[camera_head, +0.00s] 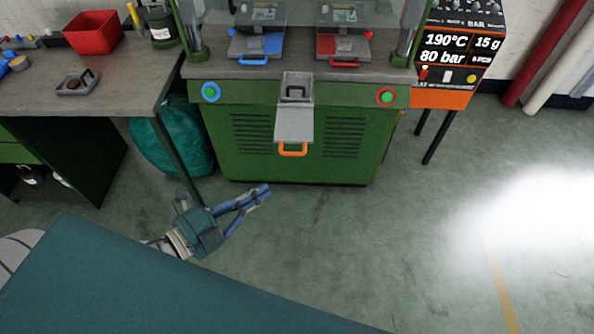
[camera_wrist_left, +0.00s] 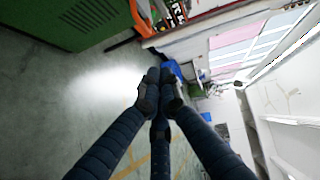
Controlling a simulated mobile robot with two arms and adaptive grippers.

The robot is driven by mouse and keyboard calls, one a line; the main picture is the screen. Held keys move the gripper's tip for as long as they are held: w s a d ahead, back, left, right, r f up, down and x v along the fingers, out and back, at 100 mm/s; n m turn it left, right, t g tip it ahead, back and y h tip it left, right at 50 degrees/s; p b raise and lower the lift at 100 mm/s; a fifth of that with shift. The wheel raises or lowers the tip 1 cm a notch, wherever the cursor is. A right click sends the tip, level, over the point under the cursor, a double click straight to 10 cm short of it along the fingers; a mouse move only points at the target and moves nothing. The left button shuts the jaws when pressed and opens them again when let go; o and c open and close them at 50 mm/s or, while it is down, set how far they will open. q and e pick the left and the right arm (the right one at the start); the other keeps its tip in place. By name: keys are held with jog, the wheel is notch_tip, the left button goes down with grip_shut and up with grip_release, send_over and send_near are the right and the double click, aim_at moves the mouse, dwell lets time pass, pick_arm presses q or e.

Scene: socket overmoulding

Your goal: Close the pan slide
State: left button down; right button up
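The pan slide (camera_head: 294,124) is a grey plate sticking out from the front of the green press (camera_head: 240,135), with an orange handle (camera_head: 293,150) at its front end. A dark grey pan-like piece (camera_head: 296,88) sits at its rear. My left gripper (camera_head: 262,191) is in front of and below the handle, to its left in the head view, apart from it. Its fingertips meet in the left wrist view (camera_wrist_left: 160,88), with nothing seen between them. The slide is not clearly seen in the wrist view. My right gripper is not in view.
A blue-handled tool (camera_head: 257,45) and a red-handled tool (camera_head: 342,47) sit on the press. A workbench (camera_head: 110,95) stands left, with a teal bag (camera_head: 170,145) beneath. An orange control box (camera_head: 445,98) stands right. The floor before the press is clear.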

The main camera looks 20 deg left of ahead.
pick_arm(q)
jog(key=w+a+p+x, duration=0.1)
jog(key=a+p+x, duration=0.1)
jog(key=x, duration=1)
jog(key=shift+w+a+f, duration=0.2)
jog(key=shift+w+f, duration=0.1)
jog(key=shift+w, duration=0.15)
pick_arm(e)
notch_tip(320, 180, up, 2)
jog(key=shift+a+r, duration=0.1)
pick_arm(q)
jog(key=shift+w, duration=0.1)
